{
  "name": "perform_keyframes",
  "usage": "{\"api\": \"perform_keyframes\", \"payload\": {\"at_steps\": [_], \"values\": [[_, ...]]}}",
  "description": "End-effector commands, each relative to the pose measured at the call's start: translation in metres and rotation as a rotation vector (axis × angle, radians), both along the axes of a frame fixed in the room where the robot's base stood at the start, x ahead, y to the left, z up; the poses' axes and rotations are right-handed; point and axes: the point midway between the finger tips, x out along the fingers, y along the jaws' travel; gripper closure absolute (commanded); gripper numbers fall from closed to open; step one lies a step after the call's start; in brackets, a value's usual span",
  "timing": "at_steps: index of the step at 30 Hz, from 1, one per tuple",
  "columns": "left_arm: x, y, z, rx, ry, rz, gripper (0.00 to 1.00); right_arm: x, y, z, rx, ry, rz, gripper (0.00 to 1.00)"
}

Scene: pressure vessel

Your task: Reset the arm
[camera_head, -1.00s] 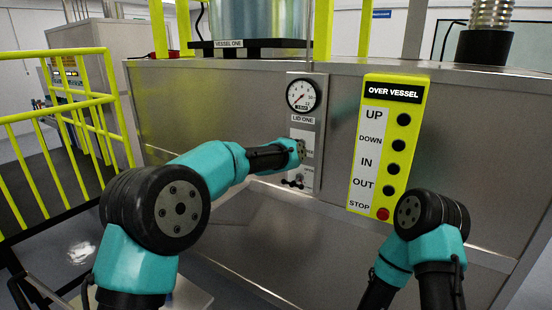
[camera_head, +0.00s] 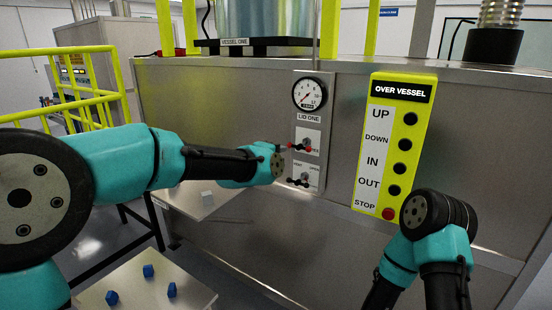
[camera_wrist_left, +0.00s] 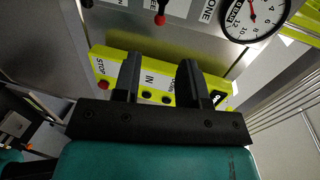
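My left arm reaches from the left in the head view, its wrist end (camera_head: 270,164) in front of the steel cabinet, just left of the lid one panel (camera_head: 309,130). Its fingers are hard to make out there. In the left wrist view my left gripper (camera_wrist_left: 160,78) is open and empty, its two fingers well apart, with the yellow control box (camera_wrist_left: 110,62) beyond them. My right arm (camera_head: 437,235) is bent at the lower right of the head view; its gripper is not seen.
The yellow over vessel control box (camera_head: 398,140) hangs to the right. A low surface (camera_head: 140,285) with blue pieces lies at lower left, beside yellow railings (camera_head: 75,110).

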Motion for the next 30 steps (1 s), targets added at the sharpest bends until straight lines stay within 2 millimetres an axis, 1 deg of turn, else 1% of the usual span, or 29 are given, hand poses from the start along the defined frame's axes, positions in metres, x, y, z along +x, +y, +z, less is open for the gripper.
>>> {"api": "perform_keyframes", "payload": {"at_steps": [1,4,14,17,19,20,23,24,26,27,29,30], "values": [[-0.004,0.003,0.001,0.0,0.0,0.0,0.61,0.0,0.0,0.0,0.0,0.0,0.0,1.0],[-0.008,0.005,0.002,0.0,0.0,0.0,0.61,0.0,0.0,0.0,0.0,0.0,0.0,1.0],[-0.008,0.006,0.001,0.0,0.001,0.0,0.61,0.0,0.0,0.0,0.0,0.0,0.0,1.0],[-0.007,0.008,-0.005,-0.006,0.017,0.005,0.61,0.0,0.0,0.0,0.0,0.0,0.0,1.0],[-0.006,0.012,-0.017,-0.016,0.048,0.015,0.61,0.0,0.0,0.0,0.0,0.0,0.0,1.0],[-0.005,0.015,-0.025,-0.024,0.069,0.022,0.61,0.0,0.0,0.0,0.0,0.0,0.0,1.0],[-0.002,0.028,-0.062,-0.063,0.166,0.059,0.61,0.0,0.0,0.0,0.0,0.0,0.0,1.0],[-0.001,0.036,-0.081,-0.085,0.216,0.081,0.61,0.0,0.0,0.0,0.0,0.0,0.0,1.0],[-0.001,0.048,-0.112,-0.122,0.301,0.119,0.61,0.0,0.0,0.0,0.0,0.0,0.0,1.0],[-0.002,0.057,-0.134,-0.148,0.361,0.147,0.61,0.0,0.0,0.0,0.0,0.0,0.0,1.0],[-0.005,0.072,-0.167,-0.193,0.452,0.195,0.61,0.0,0.0,0.0,0.0,0.0,0.0,1.0],[-0.008,0.082,-0.189,-0.222,0.515,0.229,0.61,0.0,0.0,0.0,0.0,0.0,0.0,1.0]]}}
